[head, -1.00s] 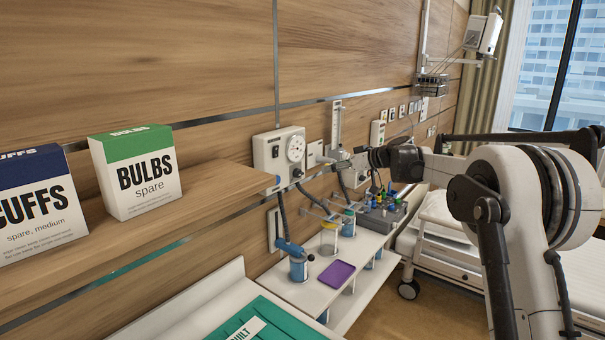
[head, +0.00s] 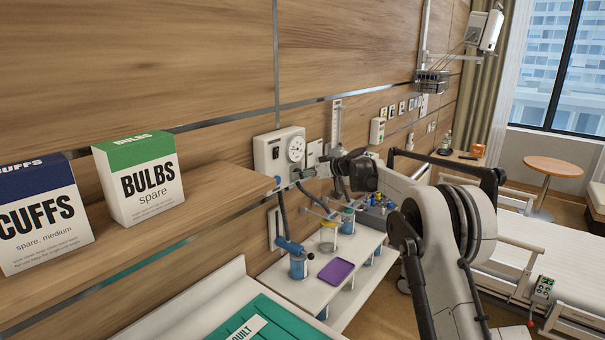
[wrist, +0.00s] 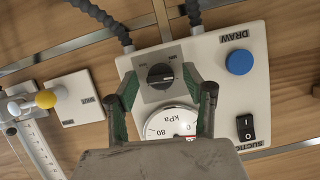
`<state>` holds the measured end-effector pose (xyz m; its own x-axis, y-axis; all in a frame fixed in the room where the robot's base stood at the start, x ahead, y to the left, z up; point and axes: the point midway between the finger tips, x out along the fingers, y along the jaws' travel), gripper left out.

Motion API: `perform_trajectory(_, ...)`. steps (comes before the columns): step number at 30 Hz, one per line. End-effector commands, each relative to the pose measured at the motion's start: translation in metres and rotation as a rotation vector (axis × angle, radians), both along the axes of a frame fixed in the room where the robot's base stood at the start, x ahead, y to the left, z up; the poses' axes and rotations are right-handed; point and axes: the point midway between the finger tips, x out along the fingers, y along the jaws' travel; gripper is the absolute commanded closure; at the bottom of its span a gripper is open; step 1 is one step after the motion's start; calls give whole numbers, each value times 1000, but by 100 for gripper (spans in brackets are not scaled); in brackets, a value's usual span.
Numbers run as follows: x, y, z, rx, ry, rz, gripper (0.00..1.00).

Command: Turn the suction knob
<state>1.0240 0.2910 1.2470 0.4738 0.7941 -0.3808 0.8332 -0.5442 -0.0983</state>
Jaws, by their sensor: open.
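The suction knob (wrist: 160,76) is a dark round knob with a pale mark on a grey square plate, on the white suction unit (wrist: 244,80). The same unit shows on the wall in the head view (head: 264,152). In the wrist view my gripper (wrist: 158,82) is open, with one green-lined finger on each side of the knob in the picture. I see no contact, and cannot tell the depth between fingertips and knob. The pressure gauge (wrist: 172,123) is partly hidden by my gripper. In the head view my gripper (head: 308,172) is small beside the unit.
A blue button (wrist: 239,62) and a black rocker switch (wrist: 245,127) sit on the unit. Dark hoses (wrist: 112,32) join its edge. Below are a shelf with jars (head: 298,264) and a purple tray (head: 336,271). A wooden ledge (head: 225,190) juts out at left.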

Motion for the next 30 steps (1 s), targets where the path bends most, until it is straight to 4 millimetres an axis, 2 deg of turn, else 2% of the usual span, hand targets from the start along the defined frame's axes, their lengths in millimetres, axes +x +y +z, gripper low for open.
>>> perform_trajectory(10,1,2,-1,0,0,0,54)
perform_trajectory(20,1,2,-1,0,0,0,96)
perform_trajectory(30,2,3,-2,68,105,1,99)
